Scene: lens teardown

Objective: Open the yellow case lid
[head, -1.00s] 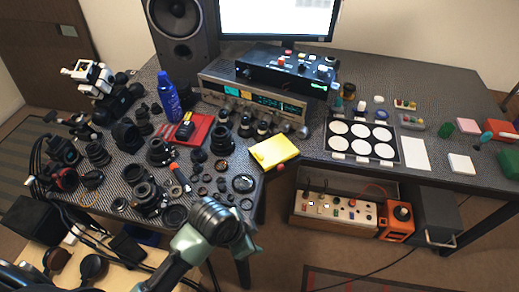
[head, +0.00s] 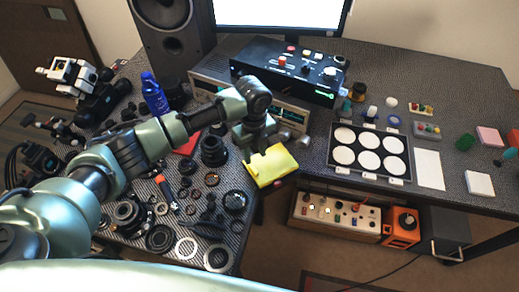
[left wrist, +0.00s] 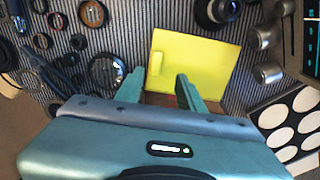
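The yellow case (head: 277,167) lies flat at the front edge of the table, with its lid shut. My right gripper is not in view.
Lens parts and rings (head: 213,148) crowd the table left of the case. A stereo receiver (head: 205,88) with metal knobs stands behind it. A black tray of white discs (head: 333,162) is to the right. Open floor lies in front of the case.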

